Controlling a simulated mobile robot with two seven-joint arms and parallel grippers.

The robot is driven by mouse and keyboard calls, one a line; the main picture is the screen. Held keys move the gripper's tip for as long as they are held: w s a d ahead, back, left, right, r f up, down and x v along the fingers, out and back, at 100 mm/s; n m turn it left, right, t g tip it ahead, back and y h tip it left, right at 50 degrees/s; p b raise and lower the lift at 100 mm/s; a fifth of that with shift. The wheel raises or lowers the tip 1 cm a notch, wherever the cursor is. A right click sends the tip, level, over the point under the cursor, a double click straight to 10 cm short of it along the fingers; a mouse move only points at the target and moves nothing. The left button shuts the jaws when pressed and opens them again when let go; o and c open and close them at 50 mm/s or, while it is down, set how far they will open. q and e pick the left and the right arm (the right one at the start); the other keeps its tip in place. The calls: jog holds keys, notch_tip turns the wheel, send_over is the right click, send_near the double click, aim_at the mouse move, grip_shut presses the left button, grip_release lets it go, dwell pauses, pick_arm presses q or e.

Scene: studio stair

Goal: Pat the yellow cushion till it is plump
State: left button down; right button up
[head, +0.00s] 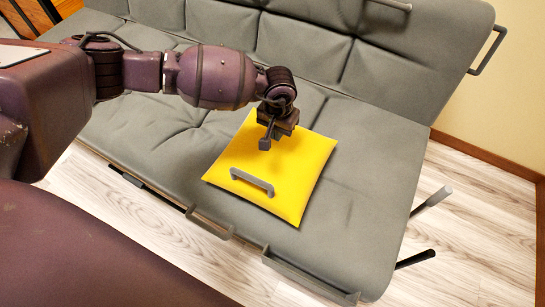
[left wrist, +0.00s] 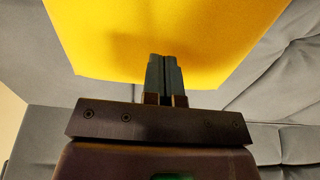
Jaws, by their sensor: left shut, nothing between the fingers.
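The yellow cushion (head: 290,172) lies flat on the seat of a grey sofa, with a grey handle (head: 251,182) on its near part. My left gripper (head: 265,143) is over the far part of the cushion, pointing down, with its fingers shut and empty. In the left wrist view the shut fingers (left wrist: 165,75) stand in front of the yellow cushion (left wrist: 220,35), with a soft shadow beside them. I cannot tell whether the fingertips touch it. My right gripper is not in view.
The grey sofa (head: 365,185) has a tufted backrest (head: 385,70) behind the cushion. Grey metal handles and rails (head: 310,275) stick out along its front and side. Pale wooden floor (head: 475,215) lies in front and to the right.

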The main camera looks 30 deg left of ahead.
pick_arm(q)
jog(key=shift+f+b, duration=0.35)
jog(key=shift+f, duration=0.65)
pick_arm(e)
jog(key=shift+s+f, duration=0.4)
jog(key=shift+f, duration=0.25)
pick_arm(q)
jog(key=shift+r+p, duration=0.7)
jog(key=shift+r, duration=0.85)
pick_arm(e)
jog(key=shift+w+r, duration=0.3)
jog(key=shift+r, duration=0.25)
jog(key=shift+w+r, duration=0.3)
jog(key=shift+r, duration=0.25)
pick_arm(q)
jog(key=shift+w+r, duration=0.1)
jog(key=shift+r, duration=0.5)
notch_tip(320, 180, up, 4)
jog(key=shift+f+p, duration=0.1)
jog(key=shift+p, duration=0.9)
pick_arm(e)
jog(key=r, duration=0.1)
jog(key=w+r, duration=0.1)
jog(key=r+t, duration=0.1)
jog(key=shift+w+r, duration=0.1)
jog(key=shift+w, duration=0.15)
